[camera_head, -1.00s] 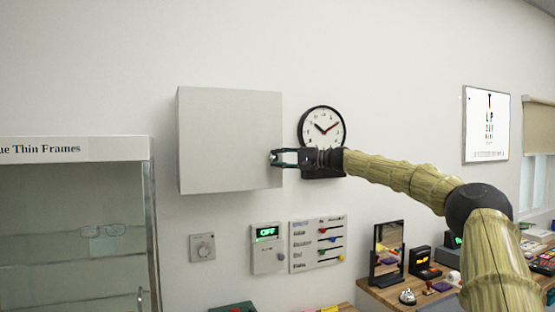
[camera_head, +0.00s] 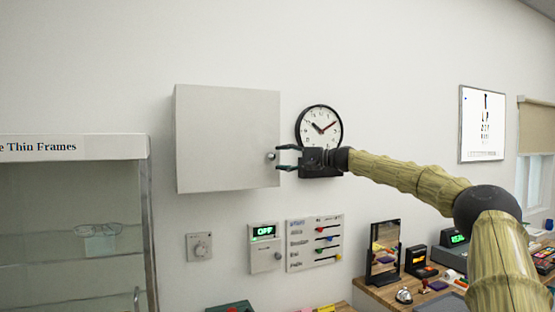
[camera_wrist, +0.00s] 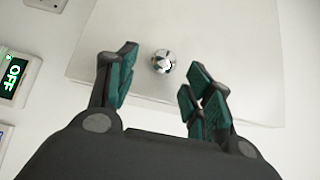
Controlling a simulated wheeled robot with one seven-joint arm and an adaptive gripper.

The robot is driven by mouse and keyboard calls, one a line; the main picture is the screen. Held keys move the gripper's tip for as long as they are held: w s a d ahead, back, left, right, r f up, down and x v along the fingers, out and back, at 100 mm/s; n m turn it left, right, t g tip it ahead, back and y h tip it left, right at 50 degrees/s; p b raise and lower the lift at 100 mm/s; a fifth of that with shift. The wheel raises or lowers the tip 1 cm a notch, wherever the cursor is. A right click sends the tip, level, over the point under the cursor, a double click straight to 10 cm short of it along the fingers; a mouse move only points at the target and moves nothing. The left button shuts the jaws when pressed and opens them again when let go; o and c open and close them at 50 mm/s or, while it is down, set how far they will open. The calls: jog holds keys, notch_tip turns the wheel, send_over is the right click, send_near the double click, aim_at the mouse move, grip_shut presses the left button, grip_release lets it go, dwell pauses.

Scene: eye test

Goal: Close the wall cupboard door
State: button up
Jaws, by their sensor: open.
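The wall cupboard (camera_head: 225,135) is a pale grey box on the wall, left of the clock. Its door faces me and looks flush with the box, with no gap that I can make out. A small round metal knob (camera_head: 270,156) sits near the door's right edge. My gripper (camera_head: 285,157) is open and empty, just right of the knob and apart from it. In the wrist view, the knob (camera_wrist: 163,61) shows on the door (camera_wrist: 215,45) beyond and between my open fingertips (camera_wrist: 160,75).
A wall clock (camera_head: 320,128) hangs behind my gripper. Below the cupboard are a dial (camera_head: 199,247), an OFF panel (camera_head: 265,247) and a slider board (camera_head: 315,242). A glass display case (camera_head: 75,225) stands at left. A desk with a mirror (camera_head: 384,252) is at lower right.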

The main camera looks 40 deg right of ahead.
jog(key=v, duration=0.9)
jog(key=shift+s+d, duration=0.2)
jog(key=shift+r, duration=0.15)
jog(key=shift+a, duration=0.1)
